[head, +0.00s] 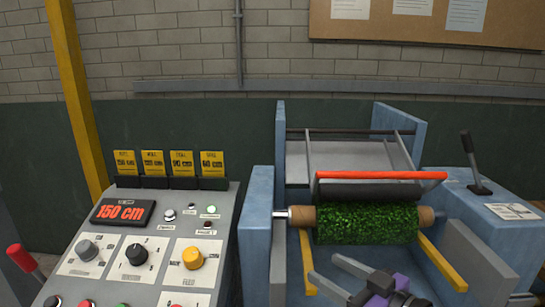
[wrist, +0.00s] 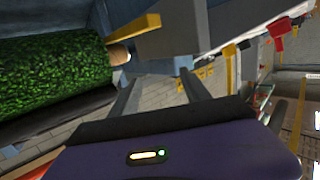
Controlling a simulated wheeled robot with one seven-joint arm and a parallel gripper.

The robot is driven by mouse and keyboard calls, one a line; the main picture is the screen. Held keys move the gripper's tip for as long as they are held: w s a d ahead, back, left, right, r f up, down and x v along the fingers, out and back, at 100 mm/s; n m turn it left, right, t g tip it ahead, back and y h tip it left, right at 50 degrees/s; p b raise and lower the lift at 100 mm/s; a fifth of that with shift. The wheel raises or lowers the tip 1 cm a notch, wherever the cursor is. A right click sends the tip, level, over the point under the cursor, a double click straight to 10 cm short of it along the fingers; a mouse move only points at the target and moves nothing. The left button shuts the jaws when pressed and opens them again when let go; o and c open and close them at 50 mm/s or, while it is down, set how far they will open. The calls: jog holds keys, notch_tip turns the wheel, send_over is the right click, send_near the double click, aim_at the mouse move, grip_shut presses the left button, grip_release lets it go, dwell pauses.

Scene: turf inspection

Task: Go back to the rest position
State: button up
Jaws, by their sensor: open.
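My gripper (head: 323,267) is low at the right of centre in the head view, in front of the blue machine, with its two grey fingers spread and nothing between them. In the wrist view my gripper (wrist: 160,84) also shows its fingers apart, above its purple body. A green turf roll (head: 366,223) on a brown core lies across the machine behind the gripper. The roll (wrist: 50,70) fills the left of the wrist view, apart from the fingers. The rest position is not marked in either view.
A control panel (head: 150,250) stands at the left, with a red "150 cm" display (head: 123,211) and several knobs. The blue machine frame (head: 257,235) has yellow bars (head: 443,262) and an orange-red edged bar (head: 380,175). A black lever (head: 473,163) stands at the right.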

jog(key=s+d+f+m+t+h, duration=0.5)
jog(key=s+d+f+m+h, duration=0.35)
jog(key=s+d, duration=0.35)
jog(key=s+a+f+g, duration=0.1)
jog(key=s+a, duration=0.1)
jog(key=s, duration=1.2)
jog(key=s+a+f+g+h+p, duration=0.1)
jog(key=s+g, duration=0.1)
jog(key=s, duration=1.3)
jog(key=shift+a+f+n, duration=0.2)
jog(key=shift+a+n, duration=0.15)
jog(key=shift+h, duration=0.25)
